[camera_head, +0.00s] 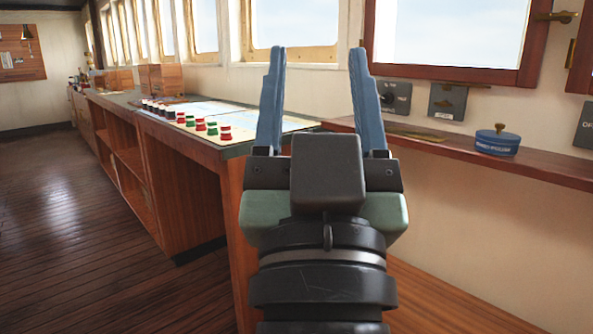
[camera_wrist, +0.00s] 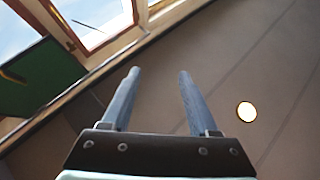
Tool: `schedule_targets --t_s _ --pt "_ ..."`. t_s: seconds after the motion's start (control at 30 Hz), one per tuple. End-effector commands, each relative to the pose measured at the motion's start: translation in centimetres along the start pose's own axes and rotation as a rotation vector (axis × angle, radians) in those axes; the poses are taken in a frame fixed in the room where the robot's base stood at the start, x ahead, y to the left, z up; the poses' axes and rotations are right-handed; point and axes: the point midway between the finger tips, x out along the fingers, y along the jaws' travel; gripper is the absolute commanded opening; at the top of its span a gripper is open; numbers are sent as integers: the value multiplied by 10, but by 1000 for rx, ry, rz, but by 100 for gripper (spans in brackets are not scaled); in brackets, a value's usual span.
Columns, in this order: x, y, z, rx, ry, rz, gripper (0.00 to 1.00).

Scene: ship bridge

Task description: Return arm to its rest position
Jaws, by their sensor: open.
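My gripper (camera_head: 316,65) is raised in the middle of the head view, with its two blue fingers spread apart and pointing up. Nothing is between the fingers. In the wrist view my gripper (camera_wrist: 158,75) is also open and empty, with a ceiling and a round light behind it. My arm hides part of the wooden counter and the wall behind it.
A long wooden counter (camera_head: 185,180) with red, green and dark pieces on top runs along the left. A wall shelf (camera_head: 540,168) at the right holds a blue lidded pot (camera_head: 497,143). The wooden floor (camera_head: 70,230) at the left is clear. A round light (camera_wrist: 247,111) is overhead.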

Motion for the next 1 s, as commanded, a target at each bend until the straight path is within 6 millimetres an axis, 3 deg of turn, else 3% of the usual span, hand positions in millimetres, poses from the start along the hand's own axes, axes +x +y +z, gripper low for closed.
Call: schedule_targets --t_s 0.03,0.1,0.2,1.0 --pt "2 -11 -46 4 87 -18 60" --pt "6 -18 -91 5 158 -29 60" --pt "32 -17 -113 3 139 -25 60" --pt "186 -20 -300 4 134 -27 60"
